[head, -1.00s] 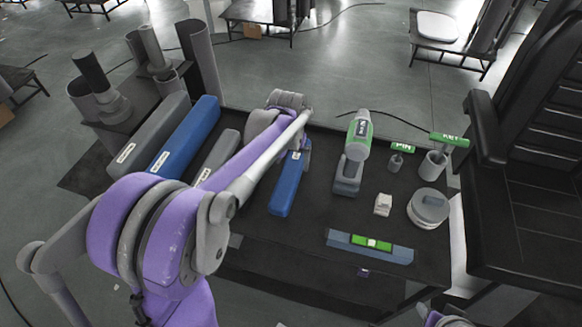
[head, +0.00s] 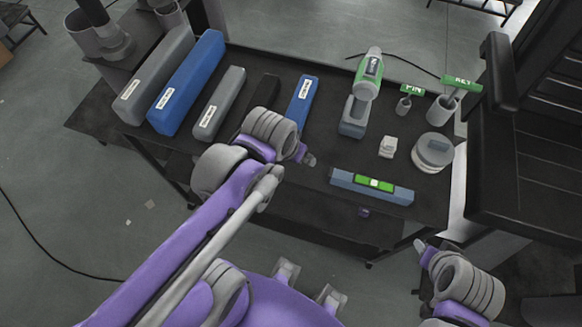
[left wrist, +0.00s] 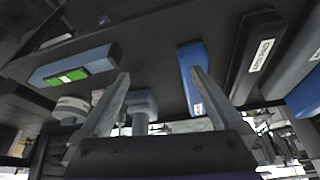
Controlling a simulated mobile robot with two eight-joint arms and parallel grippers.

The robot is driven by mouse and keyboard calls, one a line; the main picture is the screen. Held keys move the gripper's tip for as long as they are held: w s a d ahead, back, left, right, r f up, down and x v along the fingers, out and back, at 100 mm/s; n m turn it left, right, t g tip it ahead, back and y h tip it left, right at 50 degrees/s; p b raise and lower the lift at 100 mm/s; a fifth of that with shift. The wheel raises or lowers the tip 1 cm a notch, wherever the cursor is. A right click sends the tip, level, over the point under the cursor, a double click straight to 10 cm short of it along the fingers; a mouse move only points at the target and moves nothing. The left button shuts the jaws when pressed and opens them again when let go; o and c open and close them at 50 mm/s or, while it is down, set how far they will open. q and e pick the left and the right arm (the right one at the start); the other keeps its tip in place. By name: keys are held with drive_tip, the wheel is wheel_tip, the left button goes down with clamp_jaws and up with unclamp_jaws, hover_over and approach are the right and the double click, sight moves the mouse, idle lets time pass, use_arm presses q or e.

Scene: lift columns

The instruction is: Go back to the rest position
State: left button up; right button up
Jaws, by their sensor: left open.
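My left gripper (head: 304,156) is over the front part of the dark table (head: 320,200), just in front of the short blue block (head: 302,101). In the left wrist view, its two fingers (left wrist: 160,75) are spread apart with nothing held between them. The short blue block also shows there (left wrist: 188,72), beyond the fingers. My right gripper (head: 421,247) is at the lower right of the head view, off the table's front edge; only a small tip shows and its jaws cannot be made out.
A blue bar with a green level (head: 372,187) lies near the table's front edge. A green-and-grey drill (head: 368,75), a round grey container (head: 432,152) and labelled holders stand to the right. Long grey and blue blocks (head: 187,82) lie left. A black chair (head: 535,140) stands right.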

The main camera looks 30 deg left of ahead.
use_arm(q)
drive_tip(key=shift+m+t, duration=0.3)
drive_tip(key=shift+t, duration=0.1)
drive_tip(key=s+f, duration=0.1)
drive_tip(key=s+d+f, duration=0.1)
drive_tip(key=s, duration=0.1)
drive_tip(key=shift+s+d+f, duration=0.2)
drive_tip(key=shift+s+f, duration=0.1)
drive_tip(key=shift+f, duration=0.05)
drive_tip(key=shift+c, duration=0.2)
